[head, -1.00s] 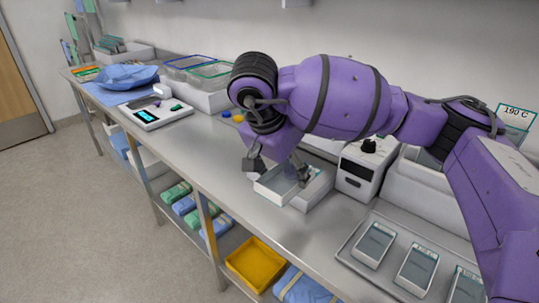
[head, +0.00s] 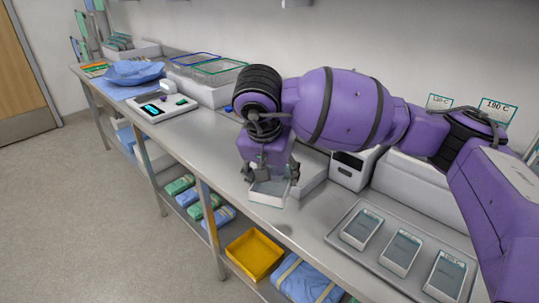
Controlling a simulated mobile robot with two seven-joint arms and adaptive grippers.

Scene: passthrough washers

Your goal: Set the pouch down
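My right gripper (head: 271,173) comes in from the right over the bench, pointing down. Its dark fingers sit apart, one at each side of a pale, white-edged pouch (head: 268,193), and appear to grip it. The pouch is near the bench's front edge; the gripper hides its upper part. I cannot tell whether its underside touches the bench (head: 200,143). Several similar grey-faced, white-edged pouches, including one at the left (head: 361,229), lie on a metal tray (head: 335,240) at the lower right. My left gripper is not in view.
A white open holder (head: 311,178) stands just right of the gripper, beside a white device (head: 350,171). A scale (head: 161,107), wire baskets (head: 222,67) and blue wrap (head: 135,73) are farther left. A yellow bin (head: 254,255) sits below. Bench between scale and gripper is clear.

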